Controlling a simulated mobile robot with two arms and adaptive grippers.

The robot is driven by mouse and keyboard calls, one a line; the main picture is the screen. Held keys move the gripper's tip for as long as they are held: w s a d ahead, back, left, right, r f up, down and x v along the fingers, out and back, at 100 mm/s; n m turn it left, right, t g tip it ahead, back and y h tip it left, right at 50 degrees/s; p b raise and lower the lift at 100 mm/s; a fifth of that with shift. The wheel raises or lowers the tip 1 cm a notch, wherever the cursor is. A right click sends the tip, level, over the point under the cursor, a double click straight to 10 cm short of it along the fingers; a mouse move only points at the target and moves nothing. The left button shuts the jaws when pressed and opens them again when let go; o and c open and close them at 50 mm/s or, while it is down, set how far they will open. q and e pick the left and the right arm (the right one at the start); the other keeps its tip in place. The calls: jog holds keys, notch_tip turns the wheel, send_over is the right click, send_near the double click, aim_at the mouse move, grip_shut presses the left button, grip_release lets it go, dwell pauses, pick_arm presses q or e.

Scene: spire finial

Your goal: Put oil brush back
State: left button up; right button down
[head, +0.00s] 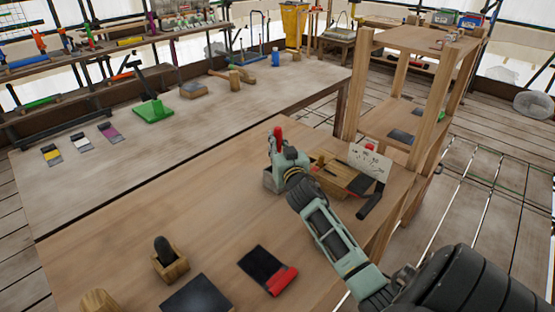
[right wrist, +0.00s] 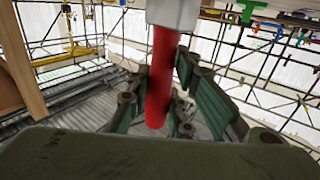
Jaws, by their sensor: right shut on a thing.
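My right gripper (head: 283,160) is over the right part of the near wooden table. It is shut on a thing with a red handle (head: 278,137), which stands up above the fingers. In the right wrist view, the red handle (right wrist: 160,80) runs between my green fingers (right wrist: 165,105) and meets a pale grey block (right wrist: 173,13) at the top edge. I cannot tell for certain that this is the oil brush; no bristles show. A small grey box (head: 270,182) is just below the gripper, partly hidden. My left gripper is not in view.
Beside the gripper are a wooden tray (head: 330,178) and a white speckled panel (head: 368,160). A wooden block with a dark knob (head: 168,253), a dark plate (head: 197,296) and a black-and-red piece (head: 267,271) lie nearer. A wooden shelf post (head: 358,85) stands behind. The table's middle is clear.

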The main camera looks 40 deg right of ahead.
notch_tip(320, 180, down, 4)
jog(key=shift+w+r, duration=0.15)
jog(key=shift+f, duration=0.3)
pick_arm(q)
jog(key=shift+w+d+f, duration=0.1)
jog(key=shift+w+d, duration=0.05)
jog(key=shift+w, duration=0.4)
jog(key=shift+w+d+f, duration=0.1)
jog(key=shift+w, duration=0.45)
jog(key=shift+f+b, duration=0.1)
jog(key=shift+b, duration=0.25)
pick_arm(e)
jog(key=shift+f, duration=0.15)
jog(key=c, duration=2)
grip_release()
jog(key=shift+f, duration=0.1)
jog(key=shift+c, duration=0.2)
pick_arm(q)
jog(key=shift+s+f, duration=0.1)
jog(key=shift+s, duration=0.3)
pick_arm(e)
jog(key=o, duration=0.5)
jog(key=shift+c, duration=0.2)
